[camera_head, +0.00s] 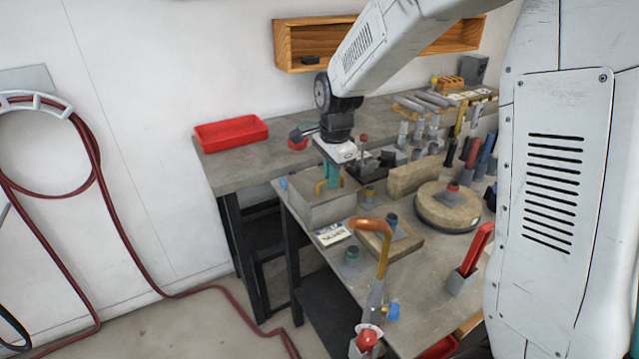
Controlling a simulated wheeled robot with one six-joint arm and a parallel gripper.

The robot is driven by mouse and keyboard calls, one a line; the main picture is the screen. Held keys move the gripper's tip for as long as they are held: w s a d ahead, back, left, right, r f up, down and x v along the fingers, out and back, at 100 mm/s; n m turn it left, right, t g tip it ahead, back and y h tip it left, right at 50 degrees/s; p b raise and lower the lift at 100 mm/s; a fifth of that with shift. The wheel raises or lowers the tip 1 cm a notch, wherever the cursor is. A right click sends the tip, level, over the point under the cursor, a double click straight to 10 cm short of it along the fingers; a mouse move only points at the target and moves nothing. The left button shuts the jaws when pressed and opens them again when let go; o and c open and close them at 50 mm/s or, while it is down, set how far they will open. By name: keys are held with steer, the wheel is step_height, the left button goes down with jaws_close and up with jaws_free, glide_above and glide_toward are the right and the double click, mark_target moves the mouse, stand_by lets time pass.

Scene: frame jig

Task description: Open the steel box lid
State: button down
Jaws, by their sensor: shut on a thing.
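The steel box (328,212) is a grey block-shaped box at the left end of the front workbench. The fingers hide part of the handle, and the exact grip is too small to see. Any gap under the lid cannot be made out.
A red tray (231,133) sits on the rear bench. A wooden shelf (300,45) hangs behind.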

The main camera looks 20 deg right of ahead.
steer(key=shift+w+r, duration=0.25)
steer(key=shift+r, duration=0.3)
steer(key=shift+w+r, duration=0.25)
steer(key=shift+r, duration=0.25)
steer(key=shift+a, duration=0.1)
steer(key=shift+w+a+r, duration=0.15)
steer(key=shift+w+r, duration=0.6)
steer(key=shift+r, duration=0.35)
steer(key=shift+w+a+r, duration=0.15)
steer(key=shift+w+r, duration=0.65)
steer(key=shift+w, duration=0.2)
steer(key=shift+w+a+r, duration=0.15)
steer(key=shift+w+r, duration=0.2)
steer(key=shift+w, duration=0.15)
steer(key=shift+w+a+r, duration=0.1)
steer(key=shift+w+r, duration=0.2)
steer(key=shift+w, duration=0.2)
